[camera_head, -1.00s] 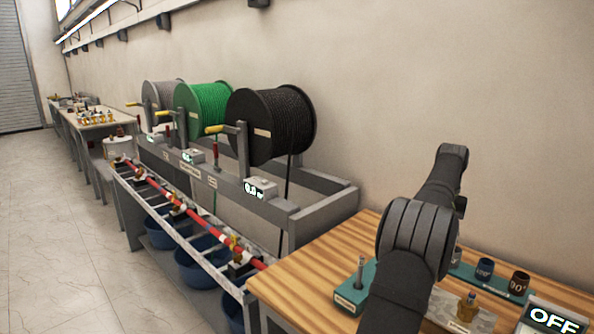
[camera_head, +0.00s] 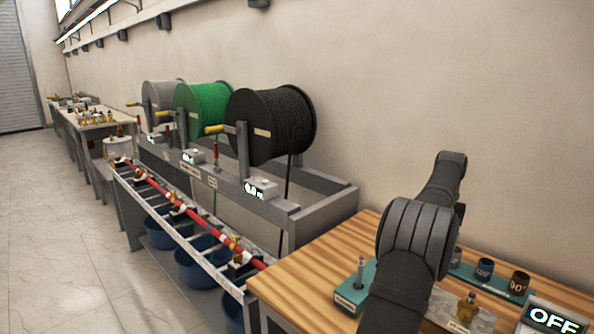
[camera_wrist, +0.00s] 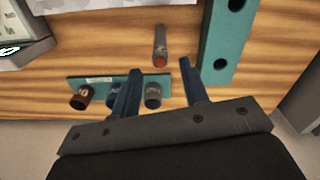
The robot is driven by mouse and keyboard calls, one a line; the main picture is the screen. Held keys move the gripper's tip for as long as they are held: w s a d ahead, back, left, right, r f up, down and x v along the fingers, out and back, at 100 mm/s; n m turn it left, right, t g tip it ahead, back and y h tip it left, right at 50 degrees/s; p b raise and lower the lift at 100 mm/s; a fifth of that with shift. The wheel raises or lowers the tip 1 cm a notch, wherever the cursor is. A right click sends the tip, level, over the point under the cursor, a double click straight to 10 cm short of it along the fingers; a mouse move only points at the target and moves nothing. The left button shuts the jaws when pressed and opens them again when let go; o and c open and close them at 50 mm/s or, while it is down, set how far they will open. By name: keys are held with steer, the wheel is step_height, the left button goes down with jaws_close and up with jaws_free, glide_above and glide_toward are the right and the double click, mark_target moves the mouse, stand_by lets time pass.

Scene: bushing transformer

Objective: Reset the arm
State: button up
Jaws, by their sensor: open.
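A dark rod-like piece with a reddish end (camera_wrist: 160,48) stands beyond the fingertips. A teal holder with dark cups (camera_wrist: 82,97) is partly hidden behind the left finger. In the head view my dark arm rises over the wooden table (camera_head: 330,262); the gripper itself is not visible there.
A teal block with a metal pin (camera_head: 355,285), a small brass fitting (camera_head: 467,307) and a display reading OFF (camera_head: 555,318) are on the table. A teal rack with cups (camera_head: 485,270) is behind my arm. Cable spools (camera_head: 270,125) stand left. The wall is behind.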

step_height(320, 180, down, 4)
steer(key=shift+r, duration=0.15)
steer(key=r, duration=0.4)
steer(key=shift+s+d+r, duration=0.2)
steer(key=shift+r, duration=0.2)
steer(key=s+d+r, duration=0.5)
steer(key=s+r, duration=0.2)
steer(key=s, duration=0.3)
steer(key=w+a+r, duration=0.2)
steer(key=a+r, duration=0.4)
steer(key=a, duration=0.6)
step_height(320, 180, down, 16)
steer(key=shift+s+a+r, duration=0.2)
steer(key=shift+a, duration=0.15)
